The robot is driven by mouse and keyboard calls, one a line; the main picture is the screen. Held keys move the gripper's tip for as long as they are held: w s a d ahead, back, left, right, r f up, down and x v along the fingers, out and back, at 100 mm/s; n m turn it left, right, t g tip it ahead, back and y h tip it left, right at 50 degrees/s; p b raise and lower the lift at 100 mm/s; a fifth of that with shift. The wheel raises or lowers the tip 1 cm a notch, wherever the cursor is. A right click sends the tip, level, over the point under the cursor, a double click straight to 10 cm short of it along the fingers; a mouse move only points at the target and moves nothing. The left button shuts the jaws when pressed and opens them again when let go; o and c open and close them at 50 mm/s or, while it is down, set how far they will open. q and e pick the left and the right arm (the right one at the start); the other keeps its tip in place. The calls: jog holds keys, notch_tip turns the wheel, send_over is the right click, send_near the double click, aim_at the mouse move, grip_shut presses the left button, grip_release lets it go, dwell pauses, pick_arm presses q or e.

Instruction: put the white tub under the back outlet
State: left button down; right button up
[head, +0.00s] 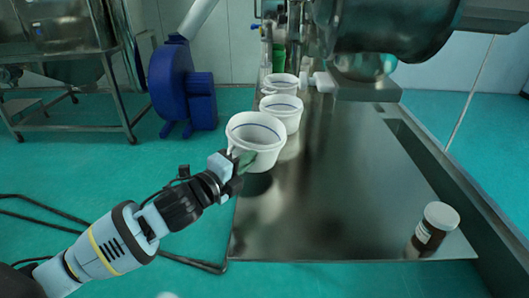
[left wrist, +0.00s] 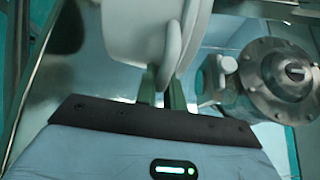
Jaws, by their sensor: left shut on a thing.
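A white tub (head: 262,153) with a blue line inside is at the left edge of the metal table, nearest of three similar tubs. My left gripper (head: 241,163) is shut on this tub's near left side. The tub is upright and seems to be a little above the table, with a dark reflection below it. In the left wrist view the tub (left wrist: 135,35) fills the upper middle, with the green fingers (left wrist: 163,88) at its handle. A metal flanged fitting (left wrist: 285,75) with a white spout shows at right; I cannot tell which outlet it is. My right gripper is out of view.
Two more white tubs (head: 287,122) (head: 281,92) stand close behind in a row. The table's middle (head: 340,190) is clear. The large machine (head: 385,35) overhangs the back.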

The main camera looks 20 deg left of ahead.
pick_arm(q)
jog(key=v, duration=0.6)
jog(key=shift+a+r, duration=0.2)
jog(key=shift+a, duration=0.15)
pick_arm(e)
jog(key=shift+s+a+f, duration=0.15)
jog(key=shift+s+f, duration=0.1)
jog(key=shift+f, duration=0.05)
pick_arm(q)
jog(key=shift+s, duration=0.1)
